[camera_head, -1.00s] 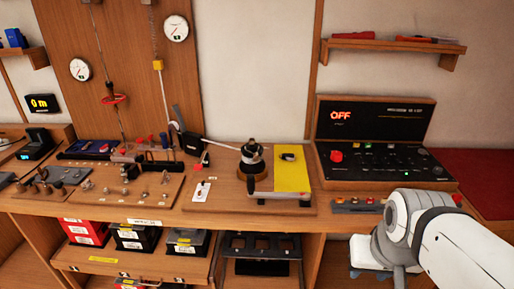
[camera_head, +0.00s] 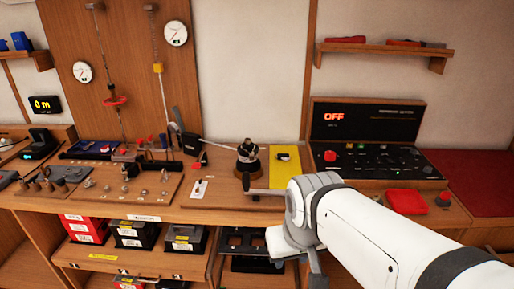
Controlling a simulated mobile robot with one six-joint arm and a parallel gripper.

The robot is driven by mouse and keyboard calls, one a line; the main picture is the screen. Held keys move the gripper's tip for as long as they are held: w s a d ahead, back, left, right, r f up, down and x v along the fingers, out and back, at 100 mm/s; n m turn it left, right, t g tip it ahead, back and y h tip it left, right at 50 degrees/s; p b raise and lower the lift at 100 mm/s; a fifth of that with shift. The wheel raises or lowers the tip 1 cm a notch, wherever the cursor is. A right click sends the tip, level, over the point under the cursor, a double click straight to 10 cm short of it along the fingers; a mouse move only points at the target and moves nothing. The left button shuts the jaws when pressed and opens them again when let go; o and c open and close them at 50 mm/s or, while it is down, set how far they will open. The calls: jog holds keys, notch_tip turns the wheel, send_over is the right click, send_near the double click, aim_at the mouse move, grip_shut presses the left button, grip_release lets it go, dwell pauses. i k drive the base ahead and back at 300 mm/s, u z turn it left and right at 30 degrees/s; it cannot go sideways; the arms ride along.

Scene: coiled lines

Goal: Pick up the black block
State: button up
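Several black items show, and I cannot tell which one is the black block. A small black piece (camera_head: 283,156) lies on the yellow panel (camera_head: 288,172) on the bench. A larger black block-like item (camera_head: 192,145) stands tilted further left, beside a thin lever. My gripper (camera_head: 300,262) hangs below my white wrist, low in front of the bench edge and the open shelf. It is apart from both black pieces. Its fingertips are partly hidden, and I cannot see whether it is open or holds anything.
A round dark-based device (camera_head: 248,165) stands left of the yellow panel. A black control console (camera_head: 365,155) reading OFF stands at the back right. A red block (camera_head: 407,201) lies on the bench right of my arm.

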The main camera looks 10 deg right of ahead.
aim_at(278, 155)
jog(key=z, duration=0.05)
jog(key=i, duration=1)
jog(key=u, duration=0.05)
